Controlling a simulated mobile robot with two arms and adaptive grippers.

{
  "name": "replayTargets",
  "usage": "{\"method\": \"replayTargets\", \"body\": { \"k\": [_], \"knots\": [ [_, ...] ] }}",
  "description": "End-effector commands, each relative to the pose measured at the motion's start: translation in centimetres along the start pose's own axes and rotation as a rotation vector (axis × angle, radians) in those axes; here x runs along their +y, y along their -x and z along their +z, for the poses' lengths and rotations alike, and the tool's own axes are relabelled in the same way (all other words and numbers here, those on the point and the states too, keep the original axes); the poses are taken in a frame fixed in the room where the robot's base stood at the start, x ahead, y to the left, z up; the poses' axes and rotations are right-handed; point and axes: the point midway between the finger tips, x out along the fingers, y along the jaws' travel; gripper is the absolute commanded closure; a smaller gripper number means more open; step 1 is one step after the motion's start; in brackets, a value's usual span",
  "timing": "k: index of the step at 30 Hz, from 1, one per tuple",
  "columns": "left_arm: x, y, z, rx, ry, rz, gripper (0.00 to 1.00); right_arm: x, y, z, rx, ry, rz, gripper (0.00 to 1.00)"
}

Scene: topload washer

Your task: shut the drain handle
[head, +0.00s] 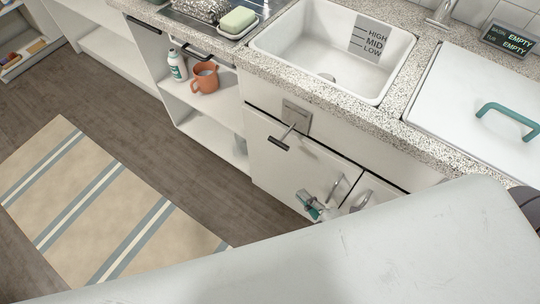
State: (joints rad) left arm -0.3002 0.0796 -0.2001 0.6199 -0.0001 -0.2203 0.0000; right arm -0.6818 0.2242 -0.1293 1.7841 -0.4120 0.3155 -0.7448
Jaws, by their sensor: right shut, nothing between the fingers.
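The drain handle is a thin metal lever (289,131) on a grey plate (297,114), on the white cabinet front below the sink. The lever slants down and to the left in the head view, its tip close to a dark pull bar (278,143). My right gripper (312,206) is shut and empty, low in front of the cabinet doors, below the lever and apart from it. Part of it is hidden behind the large pale surface in the foreground. My left gripper is not in view.
The white sink (290,45) has a HIGH, MID, LOW scale (370,38) and looks empty. A white lid (470,92) with a teal handle (507,116) lies to its right. A striped rug (85,190) covers the floor.

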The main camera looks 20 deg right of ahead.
Motion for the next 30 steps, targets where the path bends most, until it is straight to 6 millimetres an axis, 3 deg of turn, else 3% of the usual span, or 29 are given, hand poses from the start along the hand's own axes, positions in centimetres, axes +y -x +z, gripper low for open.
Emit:
{"method": "replayTargets", "body": {
  "k": [1, 3, 6, 11, 24, 30],
  "knots": [
    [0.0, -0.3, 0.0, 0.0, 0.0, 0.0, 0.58, 2.0, 0.2, -1.3, 0.041, 0.061, 0.047, 1.0],
    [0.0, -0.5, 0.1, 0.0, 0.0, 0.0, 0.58, 4.1, 0.5, -2.7, 0.081, 0.126, 0.095, 1.0],
    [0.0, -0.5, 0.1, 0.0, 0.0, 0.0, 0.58, 5.7, 0.7, -3.8, 0.11, 0.177, 0.132, 1.0],
    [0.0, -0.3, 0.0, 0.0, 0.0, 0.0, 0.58, 6.4, -0.5, -4.3, 0.116, 0.191, 0.144, 1.0],
    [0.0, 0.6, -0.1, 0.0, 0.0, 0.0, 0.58, 7.6, -9.3, -5.4, 0.115, 0.186, 0.143, 1.0],
    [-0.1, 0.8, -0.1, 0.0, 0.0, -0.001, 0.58, 8.0, -10.1, -2.6, 0.114, 0.187, 0.139, 1.0]
  ]
}}
